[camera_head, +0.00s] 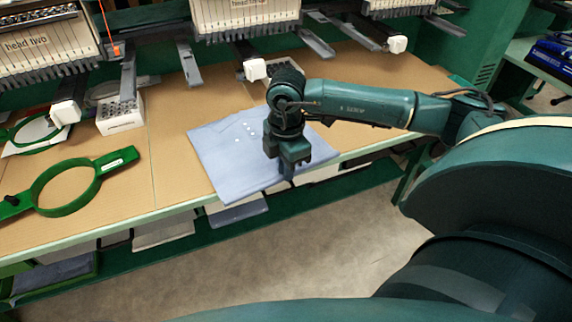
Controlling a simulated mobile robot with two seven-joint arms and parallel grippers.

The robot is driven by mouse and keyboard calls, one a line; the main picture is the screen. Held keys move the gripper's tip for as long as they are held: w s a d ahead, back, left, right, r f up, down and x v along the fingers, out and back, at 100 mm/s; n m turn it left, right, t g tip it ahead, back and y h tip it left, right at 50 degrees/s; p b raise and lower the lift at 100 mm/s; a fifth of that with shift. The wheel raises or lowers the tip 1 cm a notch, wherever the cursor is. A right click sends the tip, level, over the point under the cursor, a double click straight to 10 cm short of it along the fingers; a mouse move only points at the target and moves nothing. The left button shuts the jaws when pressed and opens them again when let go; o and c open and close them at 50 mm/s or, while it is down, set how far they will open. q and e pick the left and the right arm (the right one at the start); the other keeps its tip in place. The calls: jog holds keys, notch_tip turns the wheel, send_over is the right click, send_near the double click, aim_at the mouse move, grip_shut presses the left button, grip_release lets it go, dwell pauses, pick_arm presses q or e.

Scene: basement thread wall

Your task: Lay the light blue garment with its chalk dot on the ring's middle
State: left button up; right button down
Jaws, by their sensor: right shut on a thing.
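The light blue garment (218,158) lies fairly flat on the tan table, mid-picture, its front side reaching the table's front edge. Several small white marks show on its upper part; I cannot tell which is the chalk dot. My right gripper (288,174) points down at the garment's front right part and is shut on it; the fingertips are partly hidden. A green ring (66,187) with side arms lies empty on the table to the left, apart from the garment. My left gripper is not in view.
Machine heads (45,45) overhang the table's back. A white box (120,115) stands behind and left of the garment. Another green hoop (36,131) with pale cloth lies at far left. Bare table (150,170) separates ring and garment. Bins sit below the front edge.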

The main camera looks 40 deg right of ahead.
dwell(0.3)
jog(key=c, duration=1.4)
grip_release()
notch_tip(320, 180, up, 13)
jog(key=shift+s+r, duration=0.1)
jog(key=shift+s, duration=0.05)
